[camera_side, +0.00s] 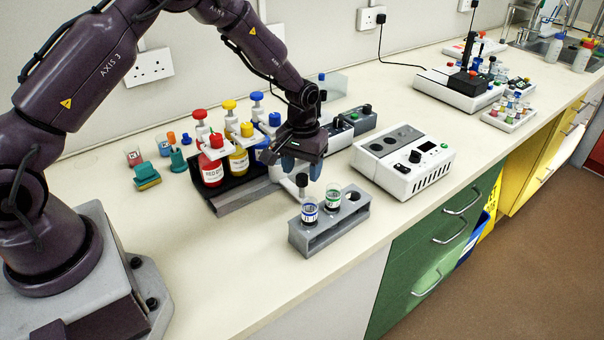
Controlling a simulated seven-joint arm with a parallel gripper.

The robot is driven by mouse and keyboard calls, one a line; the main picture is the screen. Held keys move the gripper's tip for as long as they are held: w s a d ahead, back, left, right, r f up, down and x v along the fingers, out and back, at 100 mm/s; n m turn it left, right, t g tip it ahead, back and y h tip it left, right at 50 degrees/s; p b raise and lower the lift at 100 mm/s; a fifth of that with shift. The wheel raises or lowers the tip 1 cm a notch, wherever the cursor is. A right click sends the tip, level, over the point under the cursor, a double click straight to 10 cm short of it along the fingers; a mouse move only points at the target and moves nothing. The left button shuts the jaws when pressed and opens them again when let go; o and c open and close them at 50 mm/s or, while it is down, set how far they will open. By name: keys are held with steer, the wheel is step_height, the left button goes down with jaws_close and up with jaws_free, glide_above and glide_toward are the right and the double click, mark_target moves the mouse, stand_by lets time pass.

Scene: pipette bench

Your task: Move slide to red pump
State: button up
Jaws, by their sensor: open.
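The red bottle with a red-capped white pump (211,168) stands at the left end of a row of pump bottles, left of my gripper. My gripper (301,168) is open, pointing down with blue fingertips, right of the blue bottle. A grey rail (245,198) runs along the front of the bottles' black holder. I cannot tell for certain which part is the slide. My gripper and wrist hide part of the holder's right end.
A yellow pump bottle (238,161) and a partly hidden blue one (262,155) stand beside the red. A white device (405,168) sits to the right. The front left bench is clear.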

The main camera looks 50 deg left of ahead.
steer(key=shift+f, duration=1.05)
jaws_close()
steer(key=shift+s, duration=7.3)
jaws_free()
steer(key=shift+w, duration=0.1)
step_height(320, 180, up, 13)
